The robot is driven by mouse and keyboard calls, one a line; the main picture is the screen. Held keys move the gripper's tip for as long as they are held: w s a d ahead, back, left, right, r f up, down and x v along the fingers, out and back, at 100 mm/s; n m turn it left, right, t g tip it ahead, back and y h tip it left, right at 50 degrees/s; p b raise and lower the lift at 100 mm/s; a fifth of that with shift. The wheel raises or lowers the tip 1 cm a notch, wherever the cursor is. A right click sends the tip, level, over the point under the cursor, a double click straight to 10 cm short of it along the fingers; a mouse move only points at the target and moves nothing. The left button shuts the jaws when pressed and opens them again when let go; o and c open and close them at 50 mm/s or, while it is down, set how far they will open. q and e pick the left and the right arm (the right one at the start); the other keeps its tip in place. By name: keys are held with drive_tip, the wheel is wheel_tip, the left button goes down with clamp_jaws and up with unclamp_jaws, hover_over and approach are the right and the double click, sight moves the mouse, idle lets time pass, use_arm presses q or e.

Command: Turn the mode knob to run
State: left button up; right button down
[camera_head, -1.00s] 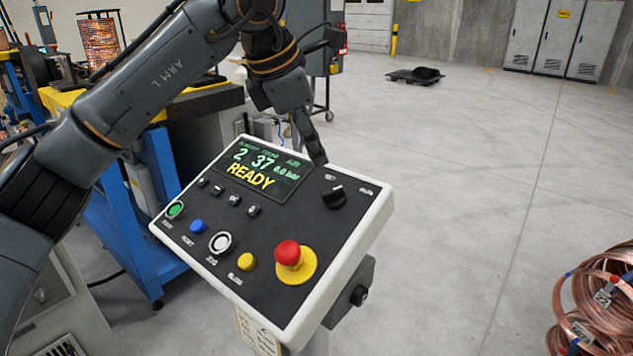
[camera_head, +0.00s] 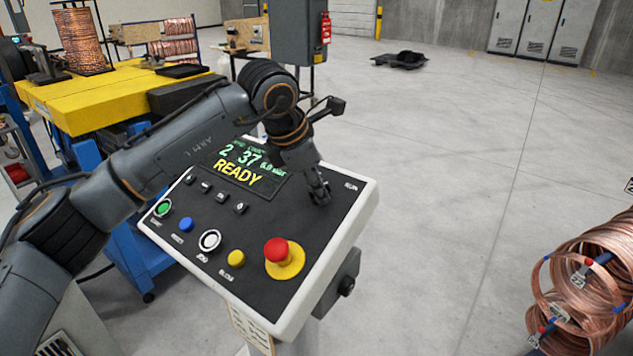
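The control panel (camera_head: 345,225) is a tilted box with a white rim and black face, its display (camera_head: 240,165) reading READY in yellow. My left gripper (camera_head: 320,196) reaches down from the upper left, its fingertips at the panel's upper right, where the black mode knob sits. The fingers cover the knob, so I cannot make out its pointer or whether the fingers are closed on it. The RUN label (camera_head: 351,187) shows just right of the fingertips. My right gripper is not in view.
A red emergency stop (camera_head: 276,250) on a yellow base sits below the gripper on the panel. Green, blue, white and yellow buttons line the panel's lower left side. Copper coils (camera_head: 590,290) lie at the right. A yellow-topped machine (camera_head: 85,100) stands behind left.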

use_arm(q)
clamp_jaws()
drive_tip(key=shift+m+b, duration=0.35)
drive_tip(key=shift+m, duration=0.45)
drive_tip(key=shift+o, duration=0.3)
unclamp_jaws()
drive_tip(key=shift+r, duration=0.15)
